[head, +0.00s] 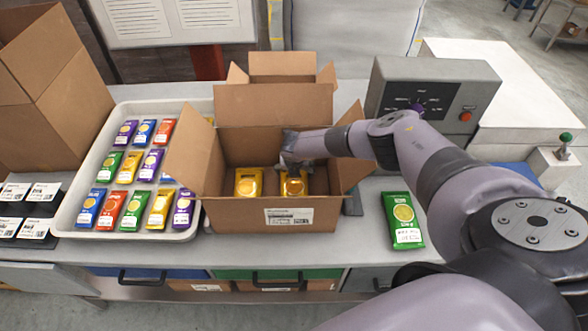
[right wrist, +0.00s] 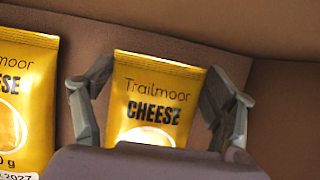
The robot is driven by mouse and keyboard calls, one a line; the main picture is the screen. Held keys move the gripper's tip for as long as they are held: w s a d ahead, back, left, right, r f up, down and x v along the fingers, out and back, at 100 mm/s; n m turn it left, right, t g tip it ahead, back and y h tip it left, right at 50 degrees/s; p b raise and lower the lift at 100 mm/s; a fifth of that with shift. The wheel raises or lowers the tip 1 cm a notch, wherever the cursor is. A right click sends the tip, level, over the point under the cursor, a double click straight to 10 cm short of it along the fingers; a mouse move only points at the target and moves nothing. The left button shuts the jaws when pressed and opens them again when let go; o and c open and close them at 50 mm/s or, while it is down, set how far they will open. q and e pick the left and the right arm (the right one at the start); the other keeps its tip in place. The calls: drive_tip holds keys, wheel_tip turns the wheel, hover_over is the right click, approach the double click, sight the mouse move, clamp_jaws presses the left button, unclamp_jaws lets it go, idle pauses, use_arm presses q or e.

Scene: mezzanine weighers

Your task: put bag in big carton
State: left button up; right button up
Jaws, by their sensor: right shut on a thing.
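The big carton (head: 270,217) stands open on the bench with its flaps up. A yellow cheese bag (head: 248,182) lies or stands inside at the left. It also shows at the left edge of the right wrist view (right wrist: 22,100). My right gripper (head: 291,165) reaches down into the carton. It is shut on a second yellow cheese bag (head: 294,186), which sits upright between the fingers in the right wrist view (right wrist: 155,95). I cannot tell whether this bag touches the carton floor. My left gripper is not in view.
A white tray (head: 65,219) with several coloured bags is left of the carton. A green bag (head: 403,219) lies on the bench at the right, in front of a grey control box (head: 390,75). Another brown carton (head: 60,95) and label stacks (head: 35,195) are at far left.

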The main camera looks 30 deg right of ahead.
sight(294, 180)
drive_tip(key=shift+f, duration=0.2)
drive_tip(key=o, duration=1.4)
drive_tip(key=shift+r, duration=0.1)
drive_tip(key=shift+r, duration=0.15)
drive_tip(key=b+v, duration=0.3)
drive_tip(key=v, duration=0.9)
